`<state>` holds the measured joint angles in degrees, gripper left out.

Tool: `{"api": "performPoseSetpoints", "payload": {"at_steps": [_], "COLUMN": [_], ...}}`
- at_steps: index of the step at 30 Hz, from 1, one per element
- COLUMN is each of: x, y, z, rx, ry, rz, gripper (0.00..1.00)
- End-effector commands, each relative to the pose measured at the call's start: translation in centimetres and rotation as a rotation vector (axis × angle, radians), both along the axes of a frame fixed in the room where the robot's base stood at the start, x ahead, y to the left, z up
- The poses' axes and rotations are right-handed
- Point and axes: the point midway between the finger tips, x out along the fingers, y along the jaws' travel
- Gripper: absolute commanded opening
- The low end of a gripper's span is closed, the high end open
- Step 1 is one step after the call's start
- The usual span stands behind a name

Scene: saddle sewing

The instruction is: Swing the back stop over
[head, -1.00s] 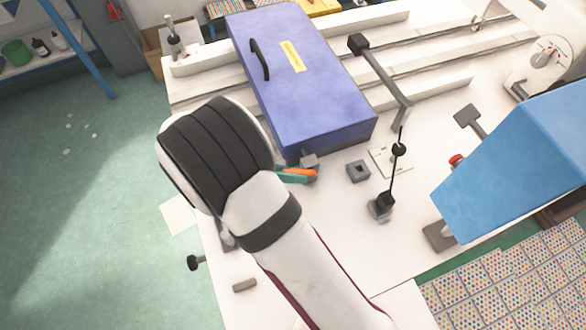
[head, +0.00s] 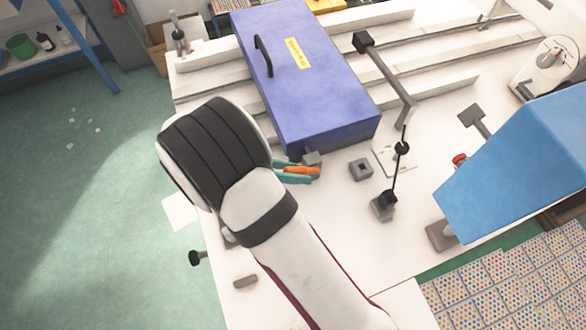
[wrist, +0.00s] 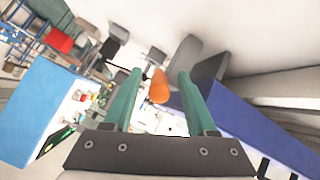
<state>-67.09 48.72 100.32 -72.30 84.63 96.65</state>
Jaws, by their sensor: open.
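My gripper (head: 303,171) is at the front left corner of the purple-blue box, its teal fingers open. The wrist view shows the fingers (wrist: 158,92) apart on either side of an orange piece (wrist: 158,87), with gaps visible beside it. The orange piece also shows in the head view (head: 300,170). A small grey block (head: 312,157) sits by the box's front edge, just beyond the fingers. No part is labelled as the back stop; the orange piece may belong to it, but I cannot tell. My wrist and forearm hide the table to the left.
The purple-blue box (head: 330,105) with a black handle lies across white rails. To its right are a grey arm with a dark end (head: 385,75), a square grey block (head: 360,169) and a thin black rod with knobs (head: 397,170). A blue machine cover (head: 510,165) stands further right.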

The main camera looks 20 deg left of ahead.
Motion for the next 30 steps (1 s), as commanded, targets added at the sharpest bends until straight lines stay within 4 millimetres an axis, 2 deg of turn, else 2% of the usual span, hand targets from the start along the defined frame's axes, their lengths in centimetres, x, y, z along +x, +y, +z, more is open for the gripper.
{"api": "performPoseSetpoints", "payload": {"at_steps": [8,11,22,27,30], "x": [-0.2,-0.9,-6.2,-7.6,-7.9], "y": [0.3,1.3,7.9,9.6,9.9], "z": [0.3,1.2,7.5,9.2,9.5], "rx": [0.0,0.003,0.005,0.001,0.001], "ry": [-0.001,-0.002,-0.002,-0.001,0.0], "rz": [0.0,0.001,0.002,0.002,0.001], "gripper": [0.57,0.57,0.57,0.57,0.57]}}
